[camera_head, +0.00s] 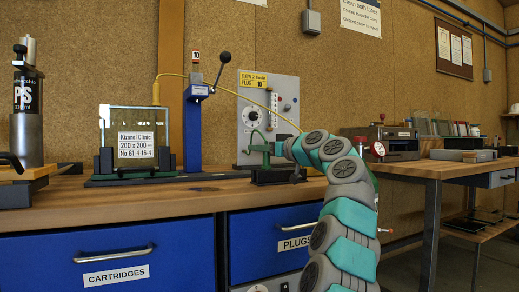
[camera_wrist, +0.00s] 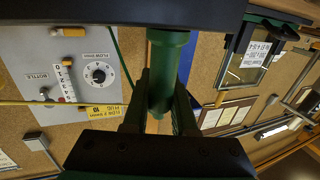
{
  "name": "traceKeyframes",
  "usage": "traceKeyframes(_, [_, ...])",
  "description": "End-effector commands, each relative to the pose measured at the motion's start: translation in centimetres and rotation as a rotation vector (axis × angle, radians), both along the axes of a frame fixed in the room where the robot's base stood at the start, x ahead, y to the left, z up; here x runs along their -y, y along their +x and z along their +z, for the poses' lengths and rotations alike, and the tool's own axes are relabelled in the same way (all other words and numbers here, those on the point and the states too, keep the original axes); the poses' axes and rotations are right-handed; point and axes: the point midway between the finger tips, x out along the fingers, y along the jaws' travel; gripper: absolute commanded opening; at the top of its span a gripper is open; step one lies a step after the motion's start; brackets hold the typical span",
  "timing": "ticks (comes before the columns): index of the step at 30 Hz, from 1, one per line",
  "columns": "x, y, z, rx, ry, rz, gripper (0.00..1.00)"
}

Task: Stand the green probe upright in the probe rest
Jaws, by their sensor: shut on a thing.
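The green probe (camera_head: 257,147) is in front of the grey panel, with its thin green cable curving up beside it. My gripper (camera_head: 277,148) is shut on it from the right. In the wrist view the probe (camera_wrist: 168,75) is a green cylinder between the two fingers of my gripper (camera_wrist: 160,118). A low dark block (camera_head: 272,177), which looks like the probe rest, stands on the bench directly below the probe. A green part reaches down toward this block. I cannot tell whether the probe touches it or sits in it.
A grey panel (camera_head: 252,90) with dials stands close behind. To the left are a blue post (camera_head: 193,130) with a lever and a glass pane (camera_head: 112,118) in a stand. A black-topped cylinder (camera_head: 27,120) is at far left. The bench front (camera_head: 120,205) is clear.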

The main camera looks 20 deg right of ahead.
Motion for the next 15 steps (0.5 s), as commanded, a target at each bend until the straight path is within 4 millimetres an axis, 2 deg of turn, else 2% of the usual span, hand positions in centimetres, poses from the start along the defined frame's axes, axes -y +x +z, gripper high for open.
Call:
traceKeyframes(1, [-0.01,0.0,-0.22,0.0,0.0,0.0,0.0])
traceKeyframes(2, [0.0,-0.01,-0.19,0.0,0.0,0.0,0.26])
traceKeyframes(3, [-0.01,0.0,-0.1,0.0,0.0,0.0,0.31])
traceKeyframes(11, [0.0,-0.01,-0.1,0.0,0.0,0.0,0.6])
traceKeyframes(15, [0.01,-0.01,-0.11,0.0,0.0,0.0,0.6])
